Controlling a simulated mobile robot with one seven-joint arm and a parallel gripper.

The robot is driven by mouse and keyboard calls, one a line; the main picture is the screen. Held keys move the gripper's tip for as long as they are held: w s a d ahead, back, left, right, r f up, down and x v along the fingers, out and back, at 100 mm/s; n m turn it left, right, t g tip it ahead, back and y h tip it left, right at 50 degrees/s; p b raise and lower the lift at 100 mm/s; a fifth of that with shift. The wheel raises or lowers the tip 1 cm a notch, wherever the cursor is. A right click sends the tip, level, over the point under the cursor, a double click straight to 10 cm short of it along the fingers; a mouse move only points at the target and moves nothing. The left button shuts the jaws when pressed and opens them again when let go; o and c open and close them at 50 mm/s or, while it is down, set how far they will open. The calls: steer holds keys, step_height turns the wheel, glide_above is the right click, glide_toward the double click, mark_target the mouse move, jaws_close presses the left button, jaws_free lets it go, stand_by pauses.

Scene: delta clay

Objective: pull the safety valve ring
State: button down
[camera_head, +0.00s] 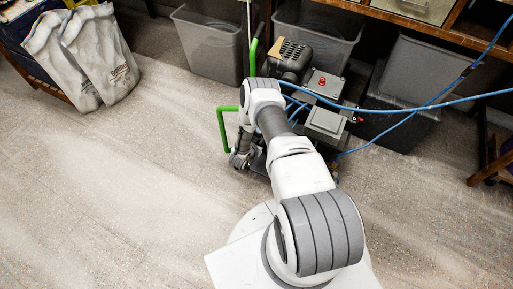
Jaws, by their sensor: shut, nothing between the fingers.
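A compressor-like machine stands on the floor beyond my arm, with a dark finned motor (288,58) and a grey box with a red knob (323,84). A second grey box (326,122) sits in front of it. I cannot make out the safety valve ring; it is too small or hidden behind my arm. My gripper (240,159) points down at the machine's left side, beside a green handle (222,130). It is small in this view, shut and empty. I cannot tell whether it touches anything.
Blue hoses (400,107) run from the machine to the right. Grey bins (211,42) and a dark crate (396,122) stand behind it under a wooden shelf. Pale sacks (84,52) lean at upper left. A wooden leg (491,166) stands at right. The floor at left is clear.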

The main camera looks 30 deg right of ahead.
steer(key=shift+s+a+f+b, duration=0.4)
steer(key=shift+s+a+f, duration=0.55)
steer(key=shift+a+f, duration=0.25)
steer(key=shift+a, duration=0.1)
steer(key=shift+s+a, duration=0.7)
steer(key=shift+a, duration=0.1)
steer(key=w+d+r, duration=0.3)
steer(key=p+v, duration=0.5)
steer(key=v, duration=0.5)
steer(key=shift+s+a+f, duration=0.2)
steer(key=shift+s+f, duration=0.05)
steer(key=shift+s, duration=0.1)
